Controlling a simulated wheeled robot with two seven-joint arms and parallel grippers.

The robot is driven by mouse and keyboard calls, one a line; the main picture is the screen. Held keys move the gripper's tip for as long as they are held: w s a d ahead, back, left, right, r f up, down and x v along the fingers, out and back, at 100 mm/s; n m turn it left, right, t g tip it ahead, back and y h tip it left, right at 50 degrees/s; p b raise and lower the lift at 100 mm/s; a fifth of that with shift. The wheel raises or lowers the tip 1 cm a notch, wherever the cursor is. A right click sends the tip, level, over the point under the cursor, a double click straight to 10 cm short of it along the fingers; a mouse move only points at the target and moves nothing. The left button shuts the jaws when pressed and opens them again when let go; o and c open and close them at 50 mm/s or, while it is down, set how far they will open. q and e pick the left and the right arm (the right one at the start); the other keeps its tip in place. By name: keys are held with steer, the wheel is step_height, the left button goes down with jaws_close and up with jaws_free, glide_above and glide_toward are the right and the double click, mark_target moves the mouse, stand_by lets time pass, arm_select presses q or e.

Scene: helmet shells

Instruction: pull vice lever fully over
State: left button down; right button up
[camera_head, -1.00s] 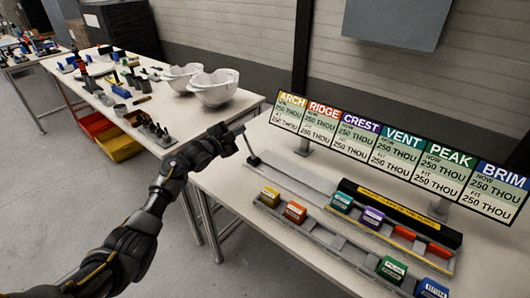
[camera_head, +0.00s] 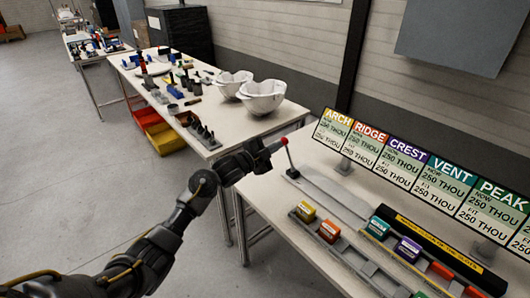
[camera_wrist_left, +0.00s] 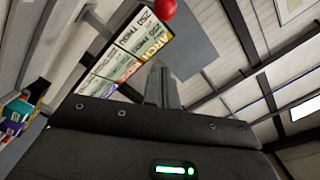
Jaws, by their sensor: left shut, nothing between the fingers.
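The vice lever (camera_head: 289,157) is a thin dark rod with a red ball knob (camera_head: 284,141), standing at the left end of a flat grey plate on the near table. It leans slightly left in the head view. My left gripper (camera_head: 272,148) is shut and empty, just left of the knob; I cannot tell if it touches the lever. In the left wrist view the red knob (camera_wrist_left: 163,8) is at the top edge, beyond the shut fingers (camera_wrist_left: 160,83). My right gripper is not in view.
A display board (camera_head: 420,175) stands along the table's back. Coloured blocks, including a yellow one (camera_head: 306,211) and an orange one (camera_head: 329,231), sit in a grey rack. White helmet shells (camera_head: 262,97) and small tools are on the table behind. Aisle floor at left is clear.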

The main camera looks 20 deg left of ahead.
arm_select(q)
steer(key=v, duration=0.4)
steer(key=shift+s+a+b, duration=0.15)
steer(key=shift+s+b, duration=0.1)
steer(key=shift+b, duration=0.05)
